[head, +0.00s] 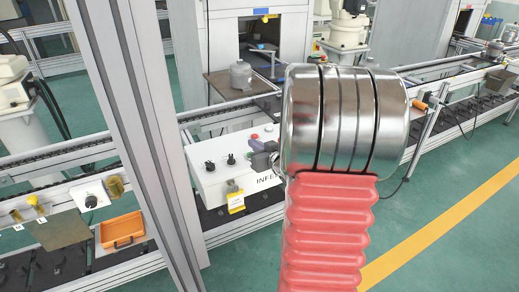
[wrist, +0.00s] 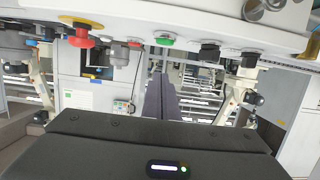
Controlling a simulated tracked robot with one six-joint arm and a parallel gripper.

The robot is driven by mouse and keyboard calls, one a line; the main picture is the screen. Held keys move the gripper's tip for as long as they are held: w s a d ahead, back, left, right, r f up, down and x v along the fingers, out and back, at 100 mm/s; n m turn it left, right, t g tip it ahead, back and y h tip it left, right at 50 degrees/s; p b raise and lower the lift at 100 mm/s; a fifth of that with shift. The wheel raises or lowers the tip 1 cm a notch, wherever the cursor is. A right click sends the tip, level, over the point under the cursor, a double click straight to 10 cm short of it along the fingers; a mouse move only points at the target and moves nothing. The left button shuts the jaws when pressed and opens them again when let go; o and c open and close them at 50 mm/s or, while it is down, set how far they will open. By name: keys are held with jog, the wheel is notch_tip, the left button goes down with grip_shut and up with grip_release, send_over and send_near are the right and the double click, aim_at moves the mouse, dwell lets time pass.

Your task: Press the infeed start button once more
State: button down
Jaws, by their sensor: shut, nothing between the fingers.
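The white control box (head: 212,184) with the partly covered lettering "INFE" stands left of my arm in the head view. My gripper (head: 256,146) is shut and empty beside its right part. In the wrist view the box's panel (wrist: 190,17) runs along the top. A green button (wrist: 163,40) projects from it, with a small red one (wrist: 135,43) to its left. My shut dark fingers (wrist: 157,78) point toward the green button, with a gap in the picture; I cannot judge the depth. The green button does not show in the head view.
The panel also bears black knobs (wrist: 209,50) and a red mushroom button on a yellow base (wrist: 80,36). A yellow tag (head: 236,201) hangs on the box front. A grey post (head: 135,130) stands left, near an orange tray (head: 122,230). Conveyor rails run behind.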

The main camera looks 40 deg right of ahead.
jog(key=shift+w+d+f, duration=0.1)
jog(key=shift+w+f, duration=0.05)
jog(key=shift+f, duration=0.9)
jog(key=shift+w+f, duration=0.1)
jog(key=shift+f, duration=0.9)
